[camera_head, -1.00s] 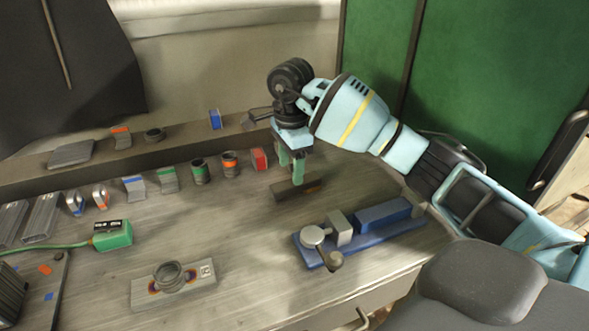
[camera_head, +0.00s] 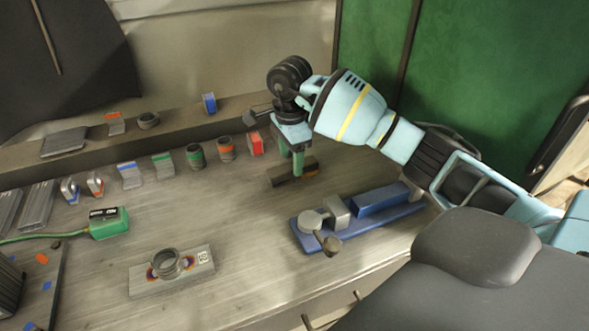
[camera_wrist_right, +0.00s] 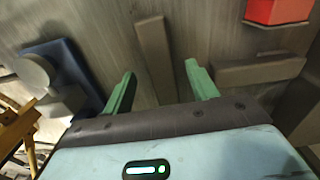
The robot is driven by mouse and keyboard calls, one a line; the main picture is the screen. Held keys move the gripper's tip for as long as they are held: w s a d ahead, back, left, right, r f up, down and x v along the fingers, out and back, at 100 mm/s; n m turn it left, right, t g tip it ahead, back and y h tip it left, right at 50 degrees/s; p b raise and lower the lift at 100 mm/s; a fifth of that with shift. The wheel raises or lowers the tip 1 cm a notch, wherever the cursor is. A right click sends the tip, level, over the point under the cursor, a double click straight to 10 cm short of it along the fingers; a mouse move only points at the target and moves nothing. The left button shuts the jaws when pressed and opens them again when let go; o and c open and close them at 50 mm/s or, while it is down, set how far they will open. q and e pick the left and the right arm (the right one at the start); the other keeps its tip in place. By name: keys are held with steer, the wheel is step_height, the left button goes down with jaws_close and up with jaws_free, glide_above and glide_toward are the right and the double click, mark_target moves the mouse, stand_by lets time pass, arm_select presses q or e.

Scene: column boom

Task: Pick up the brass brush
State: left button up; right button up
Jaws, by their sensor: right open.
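The likely brass brush, a dark brownish bar (camera_head: 280,179), lies on the bench under my right gripper (camera_head: 291,166). Its bristles cannot be made out. In the right wrist view, a flat grey-brown bar (camera_wrist_right: 153,55), apparently the same thing, runs lengthwise into the gap between the fingers. The two green fingers of my right gripper (camera_wrist_right: 160,80) are apart, one on each side of this bar, with gaps visible. Whether the fingertips are down at bar height is hard to tell. My left gripper is not in view.
A blue fixture (camera_head: 376,200) with grey metal parts stands in front of the gripper. A red block (camera_head: 255,144) stands behind it, left. Another grey bar (camera_wrist_right: 262,72) lies right of the fingers in the wrist view. A steel plate with ring (camera_head: 198,273) sits at front left.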

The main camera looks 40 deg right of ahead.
steer(key=shift+d+f, duration=0.15)
steer(key=shift+f, duration=0.75)
steer(key=shift+d+f, duration=0.1)
steer(key=shift+f, duration=0.75)
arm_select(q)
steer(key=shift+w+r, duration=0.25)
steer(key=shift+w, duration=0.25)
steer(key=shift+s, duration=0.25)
arm_select(e)
steer(key=shift+f, duration=0.1)
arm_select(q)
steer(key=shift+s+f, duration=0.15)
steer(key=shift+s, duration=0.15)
arm_select(e)
steer(key=shift+f, duration=0.15)
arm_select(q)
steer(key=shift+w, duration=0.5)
arm_select(e)
steer(key=c, duration=1.2)
steer(key=shift+o, duration=0.2)
